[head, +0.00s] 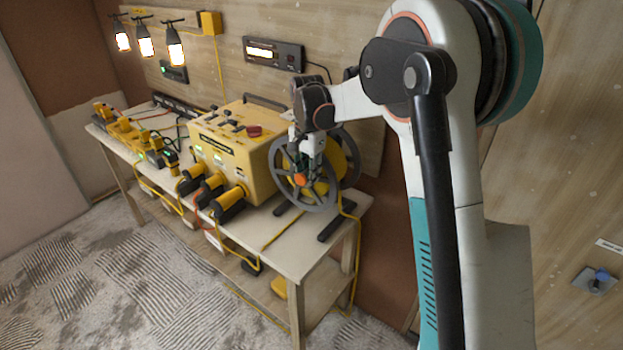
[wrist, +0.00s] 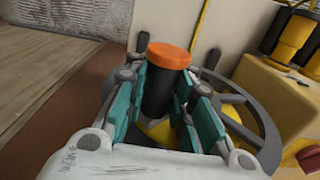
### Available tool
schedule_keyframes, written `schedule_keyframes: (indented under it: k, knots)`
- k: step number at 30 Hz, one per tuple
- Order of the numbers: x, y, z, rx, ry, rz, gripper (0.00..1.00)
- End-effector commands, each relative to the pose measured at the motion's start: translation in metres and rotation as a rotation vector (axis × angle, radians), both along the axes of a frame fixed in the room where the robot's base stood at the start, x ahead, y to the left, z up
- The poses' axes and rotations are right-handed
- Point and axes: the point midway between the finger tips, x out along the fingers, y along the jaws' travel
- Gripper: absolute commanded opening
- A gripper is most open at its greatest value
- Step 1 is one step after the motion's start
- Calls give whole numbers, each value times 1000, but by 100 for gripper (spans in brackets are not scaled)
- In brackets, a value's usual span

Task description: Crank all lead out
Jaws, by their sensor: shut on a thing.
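A cable reel (head: 311,170) with grey spoked flanges and a yellow drum stands at the right end of the workbench. Its crank handle, black with an orange end (head: 300,180), sticks out on the near side; in the wrist view the handle (wrist: 157,95) stands between the fingers. My gripper (head: 305,165) is shut on this handle, with teal finger pads (wrist: 163,97) on both sides of it. A yellow lead (head: 351,262) hangs from the reel over the bench's right end. How much lead is left on the drum is mostly hidden by the flange and gripper.
The workbench (head: 285,232) also bears a yellow power box (head: 232,152) with several plugs, left of the reel, and more yellow connectors (head: 125,130) at its far left. Lit lamps (head: 145,42) hang above. Patterned carpet (head: 130,285) in front is clear.

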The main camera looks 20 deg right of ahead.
Motion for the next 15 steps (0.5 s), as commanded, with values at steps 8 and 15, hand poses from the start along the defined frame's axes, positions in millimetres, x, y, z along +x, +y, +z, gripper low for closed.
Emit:
schedule_keyframes:
  k: [8, 15]
  knots:
    - [9, 6, 11, 1, 1, 0, 0]
    - [12, 8, 14, 1, 1, -1, 0]
